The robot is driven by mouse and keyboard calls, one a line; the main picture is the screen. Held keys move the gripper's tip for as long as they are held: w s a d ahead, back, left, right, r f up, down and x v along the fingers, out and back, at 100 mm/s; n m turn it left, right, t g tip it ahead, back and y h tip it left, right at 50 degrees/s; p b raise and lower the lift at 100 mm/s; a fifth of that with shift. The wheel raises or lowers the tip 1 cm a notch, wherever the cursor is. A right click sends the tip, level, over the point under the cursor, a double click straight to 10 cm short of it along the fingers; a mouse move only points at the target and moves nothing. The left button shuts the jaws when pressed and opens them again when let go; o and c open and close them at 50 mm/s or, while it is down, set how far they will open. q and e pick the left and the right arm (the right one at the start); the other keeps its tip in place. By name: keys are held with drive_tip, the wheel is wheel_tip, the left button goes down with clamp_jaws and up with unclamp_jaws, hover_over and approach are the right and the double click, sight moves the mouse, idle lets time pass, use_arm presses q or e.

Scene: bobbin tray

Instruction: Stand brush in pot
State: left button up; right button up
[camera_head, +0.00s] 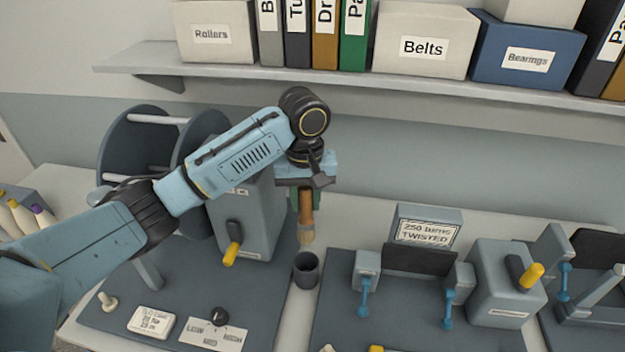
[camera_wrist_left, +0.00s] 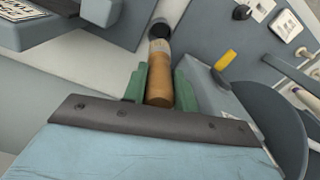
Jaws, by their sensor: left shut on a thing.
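A brush (camera_head: 306,215) with an orange-brown wooden handle hangs bristles down from my left gripper (camera_head: 304,190). The gripper is shut on the handle. In the left wrist view the brush (camera_wrist_left: 159,80) sits between the green fingers of the left gripper (camera_wrist_left: 160,85). A dark grey pot (camera_head: 306,270) stands upright on the bench. The brush tip is above the pot, with a gap between them in the head view. In the left wrist view the pot (camera_wrist_left: 158,31) shows just past the bristle end, partly hidden by it. My right gripper is not in view.
A grey machine with a yellow-tipped lever (camera_head: 231,254) stands left of the brush. A sign reading "250 turns twisted" (camera_head: 428,228) and another lever box (camera_head: 505,285) stand to the right. A shelf (camera_head: 400,85) with boxes and binders runs behind and above.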

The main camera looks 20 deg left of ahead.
sight(305, 219)
use_arm(q)
drive_tip(key=shift+s+f, duration=0.3)
drive_tip(key=shift+f, duration=1)
drive_tip(key=shift+w+f+b, duration=0.1)
drive_tip(key=shift+f+b, duration=0.25)
drive_tip(key=shift+b, duration=0.1)
drive_tip(key=shift+f+b, duration=0.55)
drive_tip(key=shift+b, duration=0.2)
drive_tip(key=shift+f+b, duration=0.75)
drive_tip(key=shift+b, duration=0.25)
drive_tip(key=shift+f, duration=3.25)
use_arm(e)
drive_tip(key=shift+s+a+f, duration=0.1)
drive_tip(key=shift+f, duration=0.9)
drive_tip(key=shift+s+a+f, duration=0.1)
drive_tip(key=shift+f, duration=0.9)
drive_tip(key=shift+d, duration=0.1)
